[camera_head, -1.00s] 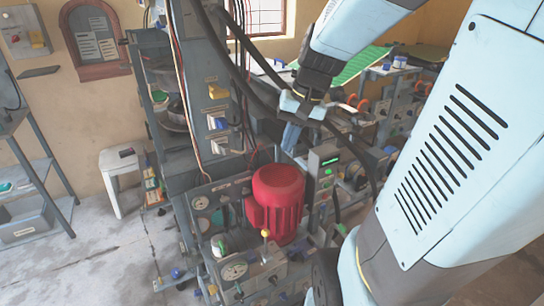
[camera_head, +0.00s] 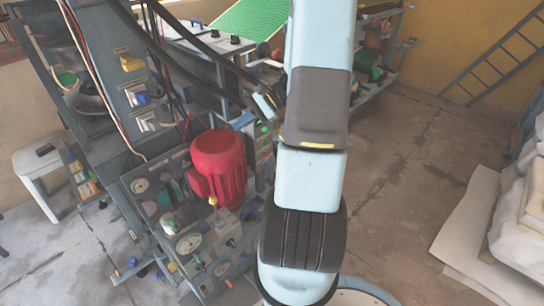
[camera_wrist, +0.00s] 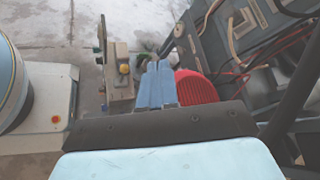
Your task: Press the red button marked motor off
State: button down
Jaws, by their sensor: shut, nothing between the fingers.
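A narrow control box (camera_head: 263,148) with small green and reddish spots stands just right of the red motor (camera_head: 221,165) in the head view. Its markings are too small to read, and I cannot make out which spot is the motor off button. My gripper (camera_head: 264,104) is partly hidden behind my arm, above the control box. In the wrist view my gripper's blue fingers (camera_wrist: 156,84) are together and empty, with the ribbed red motor (camera_wrist: 196,87) just right of them. No button marked motor off shows clearly in the wrist view.
Gauges (camera_head: 189,243) and knobs crowd the panel below the motor. Black cables (camera_head: 205,50) hang over the machine close to my gripper. A white stool (camera_head: 40,165) stands left. Bare floor (camera_head: 400,170) lies right, with a white-covered stack (camera_head: 510,235) beyond.

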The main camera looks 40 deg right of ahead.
aim_at(267, 152)
jog(key=s+d+f+m+t+h, duration=0.2)
jog(key=d+f+m, duration=0.4)
jog(key=f, duration=0.4)
jog(key=s+d+f+m+t+h, duration=0.1)
jog(key=d+f+m+t+h, duration=0.3)
jog(key=d+f+m+t, duration=0.3)
jog(key=s+d+f+m+t+h, duration=0.2)
jog(key=d+f+m+t, duration=0.3)
jog(key=f, duration=0.8)
jog(key=shift+s+d+m+h, duration=0.4)
jog(key=shift+d+m, duration=0.5)
jog(key=shift+d, duration=0.3)
jog(key=shift+w, duration=0.1)
jog(key=w, duration=0.4)
jog(key=w+a, duration=0.1)
jog(key=w, duration=0.4)
jog(key=w+a, duration=0.1)
jog(key=w, duration=0.4)
jog(key=shift+r, duration=0.1)
